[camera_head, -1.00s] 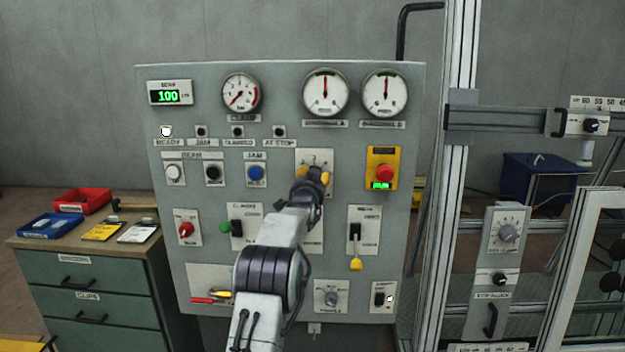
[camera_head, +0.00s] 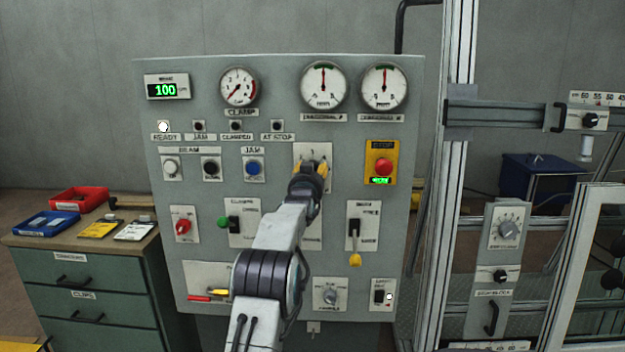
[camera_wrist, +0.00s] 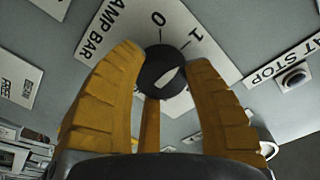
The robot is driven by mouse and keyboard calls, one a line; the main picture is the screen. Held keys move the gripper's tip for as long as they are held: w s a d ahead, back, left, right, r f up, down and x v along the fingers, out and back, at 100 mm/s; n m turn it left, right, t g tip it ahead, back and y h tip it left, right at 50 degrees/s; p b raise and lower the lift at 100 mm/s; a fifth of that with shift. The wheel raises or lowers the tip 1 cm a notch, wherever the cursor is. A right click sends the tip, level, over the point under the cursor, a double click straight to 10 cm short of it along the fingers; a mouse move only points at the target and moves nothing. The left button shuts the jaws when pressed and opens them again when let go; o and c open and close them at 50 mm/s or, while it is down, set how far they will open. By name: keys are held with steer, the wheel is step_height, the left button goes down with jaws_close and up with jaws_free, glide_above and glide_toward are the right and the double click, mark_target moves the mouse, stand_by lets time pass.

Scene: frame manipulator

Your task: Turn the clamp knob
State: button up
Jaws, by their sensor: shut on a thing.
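The clamp knob (camera_wrist: 152,68) is a round black knob with a white pointer mark, on a white plate (camera_wrist: 118,48) marked 0 and 1; the readable part of its label is "AMP BAR". In the wrist view the pointer slants up and right, roughly towards the 1. In the head view my gripper (camera_head: 310,170) is at the upper middle of the grey panel (camera_head: 285,75) and hides the knob.
Three gauges top the panel; the clamp gauge (camera_head: 239,87) needle points lower left. The READY lamp (camera_head: 163,127) is white. A red stop button (camera_head: 383,166) is right of my gripper, a blue button (camera_head: 253,167) left. A drawer cabinet (camera_head: 90,290) stands left, a metal frame (camera_head: 458,200) right.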

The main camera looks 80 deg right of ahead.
steer(key=shift+w+f+n+b, duration=0.25)
steer(key=shift+f+n+b, duration=0.25)
steer(key=shift+n+b, duration=0.6)
steer(key=shift+f+n, duration=0.1)
steer(key=shift+n, duration=0.2)
steer(key=o, duration=0.7)
steer(key=shift+c, duration=0.2)
steer(key=o, duration=0.5)
steer(key=shift+w+r, duration=0.1)
steer(key=shift+r, duration=0.1)
steer(key=shift+o, duration=0.2)
steer(key=shift+r, duration=0.2)
steer(key=a, duration=1.2)
steer(key=shift+f, duration=0.3)
